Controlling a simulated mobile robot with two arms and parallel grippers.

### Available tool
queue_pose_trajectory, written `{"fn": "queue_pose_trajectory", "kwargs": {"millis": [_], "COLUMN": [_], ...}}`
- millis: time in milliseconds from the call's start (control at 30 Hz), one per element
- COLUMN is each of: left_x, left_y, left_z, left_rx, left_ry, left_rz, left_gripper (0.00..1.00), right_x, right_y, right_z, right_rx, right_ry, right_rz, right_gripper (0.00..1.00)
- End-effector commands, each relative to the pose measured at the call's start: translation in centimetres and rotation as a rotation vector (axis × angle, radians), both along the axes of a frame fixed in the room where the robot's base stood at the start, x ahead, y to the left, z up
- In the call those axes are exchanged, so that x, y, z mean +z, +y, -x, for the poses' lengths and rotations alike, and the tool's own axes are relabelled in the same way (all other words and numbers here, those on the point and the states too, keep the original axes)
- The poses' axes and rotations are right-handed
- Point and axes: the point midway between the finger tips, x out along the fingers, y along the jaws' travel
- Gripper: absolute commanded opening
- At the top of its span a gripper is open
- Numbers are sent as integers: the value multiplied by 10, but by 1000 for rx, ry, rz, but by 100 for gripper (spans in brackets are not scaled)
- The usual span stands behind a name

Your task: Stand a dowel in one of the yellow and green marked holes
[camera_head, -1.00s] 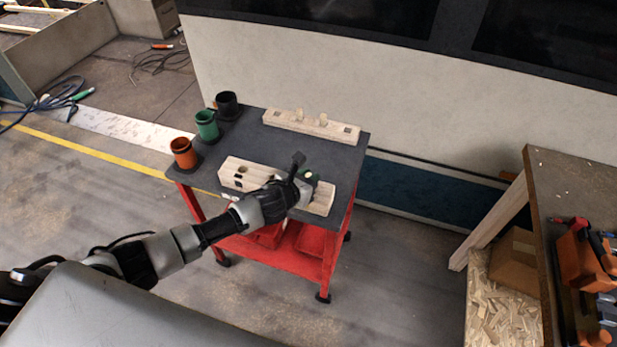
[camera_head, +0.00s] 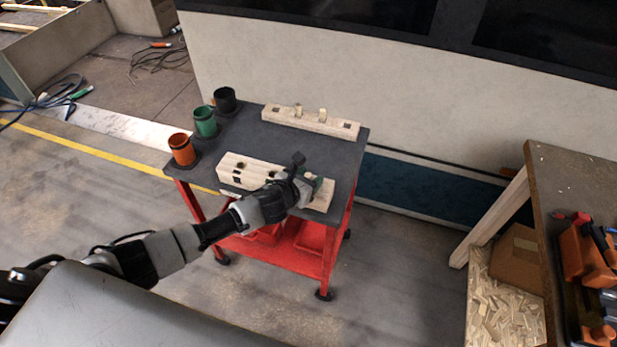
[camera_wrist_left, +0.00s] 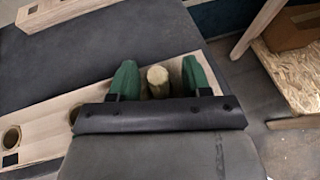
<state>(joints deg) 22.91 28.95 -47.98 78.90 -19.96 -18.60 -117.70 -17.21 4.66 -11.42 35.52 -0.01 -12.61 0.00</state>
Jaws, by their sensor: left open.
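A pale wooden block (camera_head: 230,167) with round holes and dark square marks lies along the front of the cart top. It also shows in the left wrist view (camera_wrist_left: 40,125). My left gripper (camera_head: 313,182) is over its right end. In the left wrist view its green fingers (camera_wrist_left: 157,70) stand open on both sides of a pale dowel (camera_wrist_left: 157,80), with gaps beside it. The dowel's lower part is hidden by the gripper. I cannot make out yellow or green marks. My right gripper is not in view.
Orange (camera_head: 181,151), green (camera_head: 205,122) and black (camera_head: 225,100) cups stand along the cart's left edge. The dark cart top (camera_head: 285,150) is clear between the blocks. A pale wall rises behind the cart. A workbench (camera_head: 570,180) with tools stands at the right.

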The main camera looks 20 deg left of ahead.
Motion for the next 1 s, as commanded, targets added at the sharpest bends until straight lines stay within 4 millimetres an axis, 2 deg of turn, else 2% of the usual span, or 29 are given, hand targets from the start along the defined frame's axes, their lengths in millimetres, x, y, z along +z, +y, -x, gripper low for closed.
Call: {"fn": "queue_pose_trajectory", "kwargs": {"millis": [167, 267, 700, 833, 1000], "left_x": [0, 4, 34, 39, 42], "left_y": [4, 6, 25, 28, 29], "left_z": [3, 12, 82, 93, 96], "left_rx": [4, 4, 0, -1, 1], "left_ry": [3, 3, 0, -1, -1], "left_rz": [-4, -5, -3, -2, -1], "left_gripper": [50, 50, 50, 50, 50], "right_x": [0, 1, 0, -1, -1], "right_y": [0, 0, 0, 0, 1], "right_z": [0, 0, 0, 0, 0], "right_rx": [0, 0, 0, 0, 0], "right_ry": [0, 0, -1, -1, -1], "right_rz": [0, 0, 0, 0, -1], "right_gripper": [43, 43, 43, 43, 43]}}
